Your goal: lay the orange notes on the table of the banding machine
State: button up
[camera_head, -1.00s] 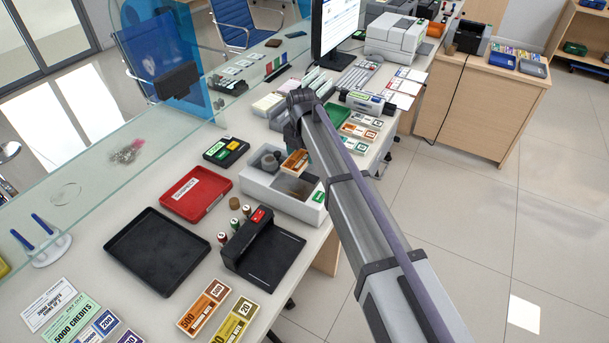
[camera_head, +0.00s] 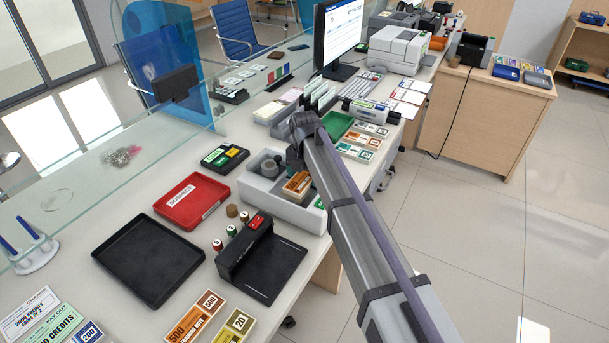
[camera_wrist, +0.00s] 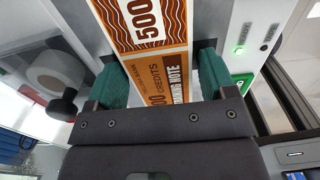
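The orange notes (camera_head: 298,184) are a flat stack marked 500; they also fill the middle of the wrist view (camera_wrist: 155,48). In the head view my arm largely hides the gripper.
A black device with a red display (camera_head: 262,250) stands in front of the machine, beside small rolls. A red tray (camera_head: 192,200) and a black tray (camera_head: 150,258) lie to the left. Another orange note stack (camera_head: 195,318) lies at the front. A glass screen runs along the left.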

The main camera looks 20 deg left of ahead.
aim_at(304, 176)
jog(key=shift+o, duration=0.9)
notch_tip(304, 176, up, 12)
jog(key=p, duration=1.2)
jog(key=shift+r, duration=0.2)
jog(key=s+d+m, duration=0.3)
jog(key=d+m, duration=0.3)
jog(key=d, duration=0.4)
jog(key=s+d+m, duration=0.3)
jog(key=d+m, duration=0.4)
jog(key=d, duration=0.4)
jog(key=s+d+m, duration=1.5)
jog(key=d+m, duration=0.5)
jog(key=shift+s+m, duration=0.2)
jog(key=shift+m, duration=0.1)
